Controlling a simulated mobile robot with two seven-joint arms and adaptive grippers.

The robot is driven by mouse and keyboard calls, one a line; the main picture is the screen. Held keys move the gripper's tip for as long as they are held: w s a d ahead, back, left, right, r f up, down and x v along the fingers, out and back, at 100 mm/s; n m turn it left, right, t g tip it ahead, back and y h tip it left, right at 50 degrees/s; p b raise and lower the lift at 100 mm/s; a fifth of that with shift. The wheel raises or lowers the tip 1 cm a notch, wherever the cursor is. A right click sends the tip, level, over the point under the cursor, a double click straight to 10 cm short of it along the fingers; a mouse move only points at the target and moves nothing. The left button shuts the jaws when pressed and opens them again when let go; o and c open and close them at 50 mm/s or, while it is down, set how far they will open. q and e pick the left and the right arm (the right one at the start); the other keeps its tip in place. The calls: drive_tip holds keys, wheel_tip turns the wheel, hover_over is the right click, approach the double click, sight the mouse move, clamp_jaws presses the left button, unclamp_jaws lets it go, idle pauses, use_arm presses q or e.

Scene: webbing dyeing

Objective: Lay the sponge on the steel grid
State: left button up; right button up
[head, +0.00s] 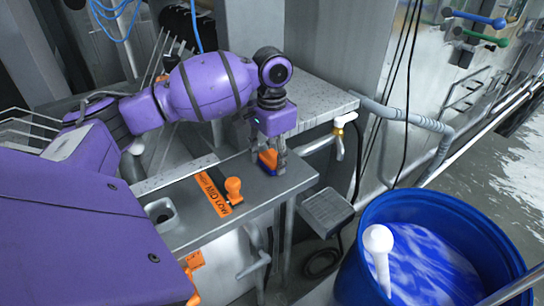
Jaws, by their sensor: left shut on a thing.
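My left gripper (268,158) reaches down over the steel table and is shut on a small orange and blue block, which looks like the sponge (268,161). The fingers partly hide the sponge. It is at or just above the table's right part; I cannot tell if it touches. A grey, ribbed, grid-like plate (326,211) sits lower, to the right of the table, and its top looks bare. I cannot tell for sure that it is the steel grid. My right gripper is not in view.
The steel table (262,197) holds an orange label (212,192) with an orange knob (233,188) beside it. A blue barrel (368,262) with blue-white liquid and a white stick (379,255) stands at the lower right. A pipe and white tap (343,125) are behind.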

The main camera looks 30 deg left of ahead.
use_arm(q)
drive_tip(key=o, duration=1)
drive_tip(key=shift+f, duration=0.1)
